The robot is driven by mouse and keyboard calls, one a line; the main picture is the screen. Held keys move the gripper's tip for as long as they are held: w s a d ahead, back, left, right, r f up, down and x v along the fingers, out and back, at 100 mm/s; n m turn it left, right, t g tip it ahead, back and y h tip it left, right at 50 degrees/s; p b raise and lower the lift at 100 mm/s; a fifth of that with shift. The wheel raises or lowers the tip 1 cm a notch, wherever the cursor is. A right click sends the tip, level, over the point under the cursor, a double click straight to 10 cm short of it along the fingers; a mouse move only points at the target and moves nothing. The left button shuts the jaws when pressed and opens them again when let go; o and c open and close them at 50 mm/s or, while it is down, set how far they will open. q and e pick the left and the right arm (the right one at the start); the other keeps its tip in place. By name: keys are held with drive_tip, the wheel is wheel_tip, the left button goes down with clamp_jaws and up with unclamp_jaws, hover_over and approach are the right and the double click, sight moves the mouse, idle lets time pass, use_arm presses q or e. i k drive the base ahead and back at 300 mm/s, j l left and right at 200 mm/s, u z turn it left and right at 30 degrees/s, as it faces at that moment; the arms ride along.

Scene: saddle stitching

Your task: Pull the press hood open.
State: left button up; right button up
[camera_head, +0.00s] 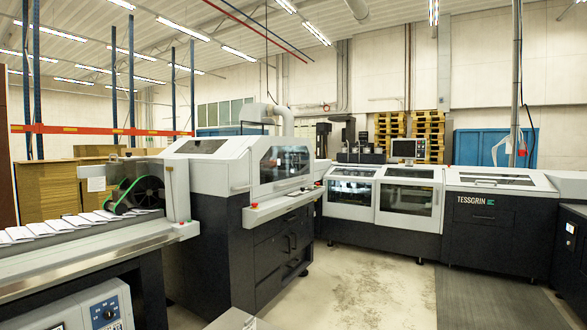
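Several hooded machine sections stand in the line, and I cannot tell for sure which one is the press hood. The nearest hood (220,168) is light grey with a dark window (285,163) and sits closed on a dark cabinet. Further back, two white-framed hoods with windows, a left one (349,193) and a right one (408,198), look closed. To their right, a white lid (500,181) lies shut over the dark cabinet marked TESSGRIN (475,212). Neither of my grippers shows in the head view.
A conveyor (95,250) with white booklets (60,227) runs along the left, with a black-and-green wheel (138,192) at its end. Pale concrete floor (360,290) is open in front of the machines, with a dark mat (485,300) at right. Stacked pallets (428,130) stand behind.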

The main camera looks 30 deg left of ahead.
sight(279, 163)
drive_tip(key=i+j+u, duration=0.3)
drive_tip(key=i, duration=0.3)
drive_tip(key=i+u, duration=0.3)
drive_tip(key=i, duration=0.25)
